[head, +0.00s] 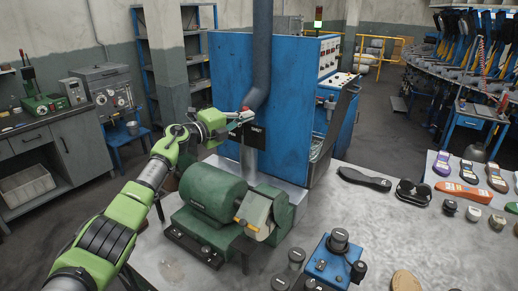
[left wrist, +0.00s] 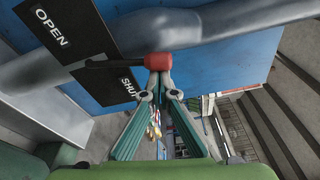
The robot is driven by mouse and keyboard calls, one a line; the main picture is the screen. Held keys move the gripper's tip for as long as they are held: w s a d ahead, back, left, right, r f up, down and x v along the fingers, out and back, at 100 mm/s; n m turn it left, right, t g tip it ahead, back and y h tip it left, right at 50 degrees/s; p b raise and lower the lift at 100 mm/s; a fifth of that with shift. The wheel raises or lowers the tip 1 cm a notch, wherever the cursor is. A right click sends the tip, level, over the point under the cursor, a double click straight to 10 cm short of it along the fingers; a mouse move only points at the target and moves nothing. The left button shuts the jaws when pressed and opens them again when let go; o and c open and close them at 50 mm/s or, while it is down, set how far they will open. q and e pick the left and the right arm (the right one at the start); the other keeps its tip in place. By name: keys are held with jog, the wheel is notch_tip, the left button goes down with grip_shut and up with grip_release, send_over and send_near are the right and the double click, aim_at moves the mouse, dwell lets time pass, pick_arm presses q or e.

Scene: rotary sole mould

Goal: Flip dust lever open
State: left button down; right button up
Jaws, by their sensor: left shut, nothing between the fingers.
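The dust lever is a thin dark rod (left wrist: 108,64) with a red knob (left wrist: 158,62) at its end, in front of the grey duct. In the left wrist view it lies across the picture between the words OPEN and SHUT on a black plate (left wrist: 82,45). The plate also shows in the head view (head: 252,135). My left gripper (left wrist: 157,76) is shut and empty, its fingertips right at the knob; whether they touch it I cannot tell. In the head view the gripper (head: 241,117) is by the duct, with only a speck of red knob showing.
The grey duct (head: 262,60) runs down in front of a blue cabinet (head: 225,75). A green grinding machine (head: 213,195) stands on the grey bench (head: 330,215) below my left arm. Black soles (head: 364,179) and a blue box (head: 333,262) are to the right.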

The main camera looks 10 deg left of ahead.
pick_arm(q)
jog(key=shift+w+a+r+n+h, duration=0.15)
jog(key=shift+w+a+r+n, duration=0.1)
jog(key=shift+a+n, duration=0.45)
jog(key=shift+w+a+r+n+h, duration=0.2)
jog(key=shift+a+n, duration=0.2)
jog(key=shift+n, duration=0.5)
jog(key=shift+a, duration=0.1)
